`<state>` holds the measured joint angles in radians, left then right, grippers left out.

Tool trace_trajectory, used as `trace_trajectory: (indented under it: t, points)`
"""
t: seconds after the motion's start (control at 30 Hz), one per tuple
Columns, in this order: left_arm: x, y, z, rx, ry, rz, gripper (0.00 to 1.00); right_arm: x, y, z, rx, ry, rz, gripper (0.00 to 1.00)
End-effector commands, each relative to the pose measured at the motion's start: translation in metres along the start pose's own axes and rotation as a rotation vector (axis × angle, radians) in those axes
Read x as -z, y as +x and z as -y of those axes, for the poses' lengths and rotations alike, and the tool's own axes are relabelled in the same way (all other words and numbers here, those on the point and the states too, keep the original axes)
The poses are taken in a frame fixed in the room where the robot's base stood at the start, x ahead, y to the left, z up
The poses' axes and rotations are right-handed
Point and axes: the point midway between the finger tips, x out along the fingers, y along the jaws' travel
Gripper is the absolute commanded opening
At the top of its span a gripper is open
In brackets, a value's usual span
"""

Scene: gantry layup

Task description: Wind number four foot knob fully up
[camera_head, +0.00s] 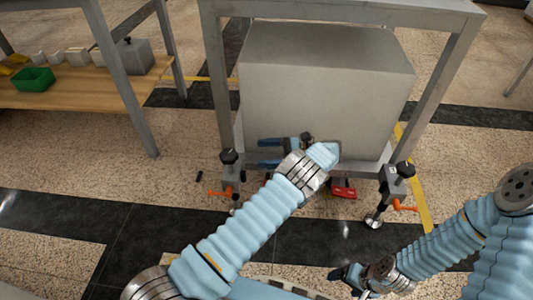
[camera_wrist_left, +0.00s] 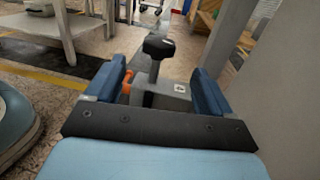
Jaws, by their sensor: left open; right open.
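A black foot knob (camera_head: 229,157) stands on a grey bracket with an orange handle (camera_head: 216,194) at the left leg of the grey frame. A similar black foot knob (camera_head: 404,169) is at the right leg. I cannot read which is number four. My left gripper (camera_head: 262,152) is open and points left toward the left knob, apart from it. In the left wrist view, that black knob (camera_wrist_left: 158,45) stands upright on its stem, beyond and between the two blue fingers. A small label there is unreadable. My right gripper (camera_head: 346,277) is open and low at the bottom, away from both knobs.
A large grey block (camera_head: 325,90) fills the frame (camera_head: 215,75) behind my left gripper. A red object (camera_head: 343,188) lies at the frame's foot. A wooden shelf (camera_head: 85,90) with a green bin (camera_head: 34,79) is at the left. The floor left of the frame is mostly clear.

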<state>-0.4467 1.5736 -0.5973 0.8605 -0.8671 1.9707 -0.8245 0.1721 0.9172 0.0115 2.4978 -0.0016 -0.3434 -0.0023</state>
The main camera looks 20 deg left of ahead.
Motion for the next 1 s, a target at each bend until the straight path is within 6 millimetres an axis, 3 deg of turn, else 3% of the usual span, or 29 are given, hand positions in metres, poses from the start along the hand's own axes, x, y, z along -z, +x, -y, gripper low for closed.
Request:
trace_trajectory:
  t: [0.27, 0.47, 0.6, 0.8, 1.0]
  points:
    - [-0.007, 0.011, -0.007, 0.086, -0.041, 0.091, 0.83, 0.000, -0.013, 0.004, -0.001, 0.000, -0.002, 0.83]
    - [-0.015, 0.031, -0.033, 0.464, -0.110, 0.230, 0.83, 0.001, -0.042, 0.014, -0.005, 0.000, -0.007, 0.83]
    - [-0.010, 0.040, -0.062, 0.765, -0.090, 0.183, 0.83, 0.002, -0.058, 0.019, -0.007, 0.000, -0.010, 0.83]
    - [0.000, 0.050, -0.101, 1.005, -0.020, 0.042, 0.83, 0.002, -0.069, 0.022, -0.009, 0.000, -0.012, 0.83]
    - [0.005, 0.057, -0.105, 1.050, -0.001, -0.004, 0.83, 0.002, -0.070, 0.022, -0.010, 0.000, -0.013, 0.83]
